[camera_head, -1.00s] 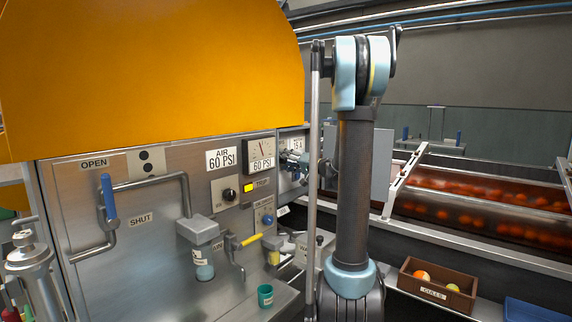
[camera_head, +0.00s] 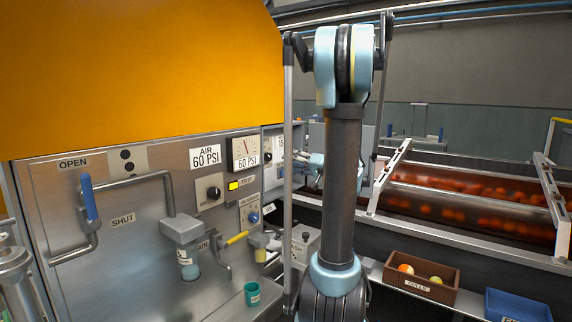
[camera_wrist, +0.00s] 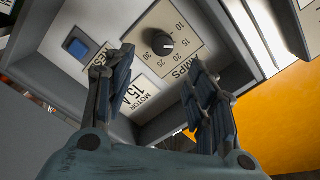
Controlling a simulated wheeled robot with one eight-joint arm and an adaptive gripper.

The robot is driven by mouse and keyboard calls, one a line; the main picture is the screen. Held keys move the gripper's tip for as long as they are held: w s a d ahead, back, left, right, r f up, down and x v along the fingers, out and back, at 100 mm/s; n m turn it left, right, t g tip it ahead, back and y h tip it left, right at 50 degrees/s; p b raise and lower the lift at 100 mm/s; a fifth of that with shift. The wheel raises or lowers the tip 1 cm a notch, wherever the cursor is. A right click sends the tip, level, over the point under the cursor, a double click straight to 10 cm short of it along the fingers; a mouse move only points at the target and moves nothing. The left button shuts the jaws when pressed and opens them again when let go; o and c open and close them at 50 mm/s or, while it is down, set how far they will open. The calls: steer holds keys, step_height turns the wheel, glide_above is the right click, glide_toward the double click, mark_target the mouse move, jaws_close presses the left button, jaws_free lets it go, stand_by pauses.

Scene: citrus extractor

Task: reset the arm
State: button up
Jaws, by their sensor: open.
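My gripper (camera_wrist: 155,95) is open and empty in the wrist view, its two dark fingers apart. Between and beyond the fingers is a grey box with a black amps dial (camera_wrist: 159,44), a blue button (camera_wrist: 76,47) and a label reading motor 15 A (camera_wrist: 127,94). I cannot tell whether the fingers touch the box. In the head view my arm stands upright in the middle and partly hides the gripper and the box behind it.
A steel panel on the left carries a blue-handled lever (camera_head: 90,198), a gauge (camera_head: 244,152) and a yellow-handled tap (camera_head: 237,239). A teal cup (camera_head: 252,293) stands below. A culls crate (camera_head: 420,278) and a blue tray (camera_head: 517,305) lie to the right, below the fruit conveyor (camera_head: 455,200).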

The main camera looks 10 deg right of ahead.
steer(key=shift+s+d, duration=0.25)
steer(key=s+a+f+n+g+h, duration=0.1)
steer(key=s+a+f+g+h, duration=0.1)
steer(key=s+a+f, duration=0.3)
steer(key=s+a+f+g+h, duration=0.1)
steer(key=s+a+f+g, duration=0.15)
steer(key=s, duration=0.45)
steer(key=s+a+f+n+g+h, duration=0.1)
steer(key=s+a+f+g+h, duration=0.15)
steer(key=s+f, duration=0.35)
steer(key=s+d+f+g+h, duration=0.1)
steer(key=s+d+f+h, duration=0.2)
steer(key=s, duration=0.6)
steer(key=s+d+f+g+h, duration=0.2)
steer(key=s+d+f+h, duration=0.2)
steer(key=s+f, duration=0.3)
steer(key=s+d, duration=0.1)
steer(key=s, duration=0.1)
steer(key=shift+s+d+g, duration=0.3)
steer(key=shift+s+d, duration=0.1)
